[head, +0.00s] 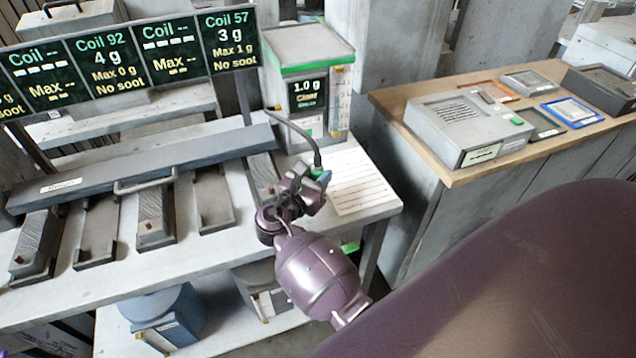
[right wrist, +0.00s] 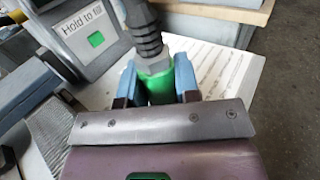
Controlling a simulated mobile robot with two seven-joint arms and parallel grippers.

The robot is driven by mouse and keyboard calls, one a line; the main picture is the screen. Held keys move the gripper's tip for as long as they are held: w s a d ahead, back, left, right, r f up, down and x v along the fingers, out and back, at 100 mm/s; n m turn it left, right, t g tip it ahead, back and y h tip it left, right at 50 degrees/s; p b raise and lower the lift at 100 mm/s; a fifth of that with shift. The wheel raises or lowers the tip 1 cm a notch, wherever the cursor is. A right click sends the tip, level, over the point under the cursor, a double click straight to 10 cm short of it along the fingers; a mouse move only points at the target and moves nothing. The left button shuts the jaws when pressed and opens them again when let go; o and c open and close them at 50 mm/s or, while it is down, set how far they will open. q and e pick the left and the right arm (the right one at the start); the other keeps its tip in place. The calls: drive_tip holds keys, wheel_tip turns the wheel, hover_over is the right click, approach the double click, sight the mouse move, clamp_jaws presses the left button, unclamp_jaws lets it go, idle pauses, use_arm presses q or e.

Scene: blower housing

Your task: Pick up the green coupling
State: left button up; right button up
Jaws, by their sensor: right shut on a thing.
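The green coupling (right wrist: 160,84) sits on the end of a dark ribbed hose (right wrist: 143,30) and is between the blue-padded fingers of my right gripper (right wrist: 160,88). The gripper is shut on it. In the head view, my right gripper (head: 318,180) is at the right end of the workbench, in front of the filling machine (head: 318,60), with a little green (head: 317,171) showing between its fingers. The hose (head: 295,128) runs from the coupling up and left to the bench's back. The fingers hide part of the coupling.
A paper sheet (head: 362,185) lies on the bench beside my right gripper. Coil trays (head: 155,215) and a long grey cover with a handle (head: 100,185) lie to the left. A wood-topped counter (head: 400,98) with a grey device stands at the right.

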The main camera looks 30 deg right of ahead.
wheel_tip(320, 180, up, 16)
drive_tip(key=p, duration=0.1)
drive_tip(key=shift+r, duration=0.15)
idle(0.3)
